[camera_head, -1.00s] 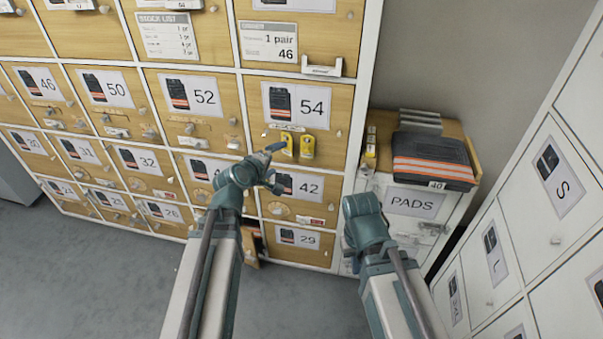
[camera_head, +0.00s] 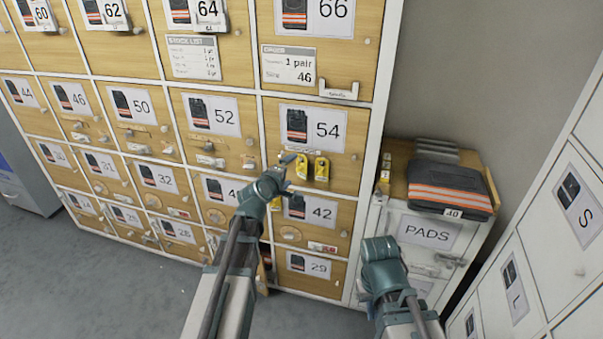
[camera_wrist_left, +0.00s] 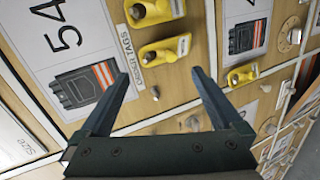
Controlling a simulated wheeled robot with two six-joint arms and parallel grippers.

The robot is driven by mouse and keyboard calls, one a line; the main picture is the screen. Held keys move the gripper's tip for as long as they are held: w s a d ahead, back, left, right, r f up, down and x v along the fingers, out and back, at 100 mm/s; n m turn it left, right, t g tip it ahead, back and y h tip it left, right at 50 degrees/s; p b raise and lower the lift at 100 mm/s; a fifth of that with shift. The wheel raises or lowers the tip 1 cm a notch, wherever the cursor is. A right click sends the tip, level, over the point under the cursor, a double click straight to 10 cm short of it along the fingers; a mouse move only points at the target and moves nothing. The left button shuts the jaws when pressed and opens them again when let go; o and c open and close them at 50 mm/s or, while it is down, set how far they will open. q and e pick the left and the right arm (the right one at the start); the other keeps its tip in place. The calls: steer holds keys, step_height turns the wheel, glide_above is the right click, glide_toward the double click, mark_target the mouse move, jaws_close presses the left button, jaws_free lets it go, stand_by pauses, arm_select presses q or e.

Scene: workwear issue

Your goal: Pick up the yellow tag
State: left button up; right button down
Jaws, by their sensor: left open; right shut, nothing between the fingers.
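Two yellow tags (camera_head: 302,167) (camera_head: 321,169) hang side by side on the wooden door marked 54. My left gripper (camera_head: 289,175) is open just left of and below the tags in the head view. In the left wrist view its fingers (camera_wrist_left: 160,76) are spread and empty, with the tags beyond the fingertips. My right arm ends in front of the white PADS cabinet (camera_head: 392,228); its fingers are hidden.
Wooden lockers with numbered labels fill the wall, with small knobs and holders sticking out. An order card (camera_head: 289,66) reads 1 pair, size 46. A dark folded garment with orange stripes (camera_head: 450,190) lies on the PADS cabinet. White lockers (camera_head: 540,270) stand close on the right.

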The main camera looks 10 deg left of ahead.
arm_select(q)
steer(key=shift+b+x, duration=0.75)
steer(key=shift+x, duration=2.3)
steer(key=shift+s+d+r, duration=0.1)
steer(key=shift+d+r, duration=0.05)
steer(key=shift+c, duration=0.3)
steer(key=c, duration=1.2)
steer(key=shift+o, duration=0.2)
steer(key=shift+r, duration=0.1)
steer(key=p, duration=0.8)
glide_toward(301, 163)
steer(key=s+a+r, duration=0.1)
steer(key=s+r, duration=0.5)
steer(key=s, duration=0.2)
